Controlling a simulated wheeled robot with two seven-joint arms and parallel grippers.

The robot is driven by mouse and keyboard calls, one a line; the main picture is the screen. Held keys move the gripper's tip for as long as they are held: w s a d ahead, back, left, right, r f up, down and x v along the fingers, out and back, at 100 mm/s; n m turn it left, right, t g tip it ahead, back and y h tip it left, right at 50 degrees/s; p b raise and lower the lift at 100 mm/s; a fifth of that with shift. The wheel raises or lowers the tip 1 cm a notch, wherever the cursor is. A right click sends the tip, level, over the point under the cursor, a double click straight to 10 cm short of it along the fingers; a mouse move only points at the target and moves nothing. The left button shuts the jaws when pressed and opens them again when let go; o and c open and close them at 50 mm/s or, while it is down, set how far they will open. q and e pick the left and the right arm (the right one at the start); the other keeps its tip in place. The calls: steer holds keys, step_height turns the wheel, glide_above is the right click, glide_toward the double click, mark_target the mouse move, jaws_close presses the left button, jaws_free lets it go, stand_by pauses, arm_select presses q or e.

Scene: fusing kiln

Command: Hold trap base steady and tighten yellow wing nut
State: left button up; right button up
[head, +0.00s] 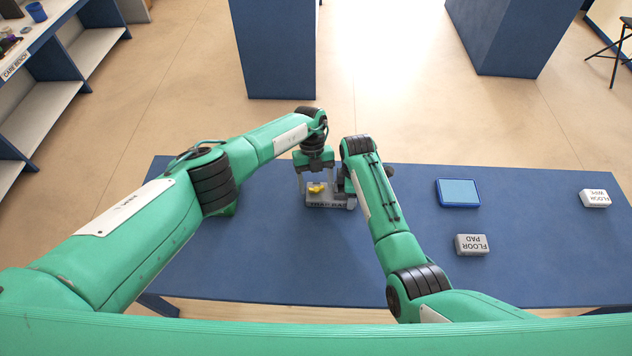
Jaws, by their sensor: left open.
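The trap base (325,203) is a small grey block with lettering on its front, on the blue table near its far edge. The yellow wing nut (316,188) sits on top of it. My left gripper (315,181) points down over the nut, its fingers open to either side of it; whether they touch it I cannot tell. My right arm reaches to the right side of the base. Its gripper (348,190) is mostly hidden behind its own wrist, so its fingers and any contact with the base do not show clearly.
On the blue table (400,270), a blue tray-like pad (458,193), a grey floor pad block (471,244) and a white floor wipe block (594,198) lie to the right. The table between my arms is clear. Blue cabinets (275,50) stand beyond the table.

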arm_select(q)
steer(key=v, duration=1.2)
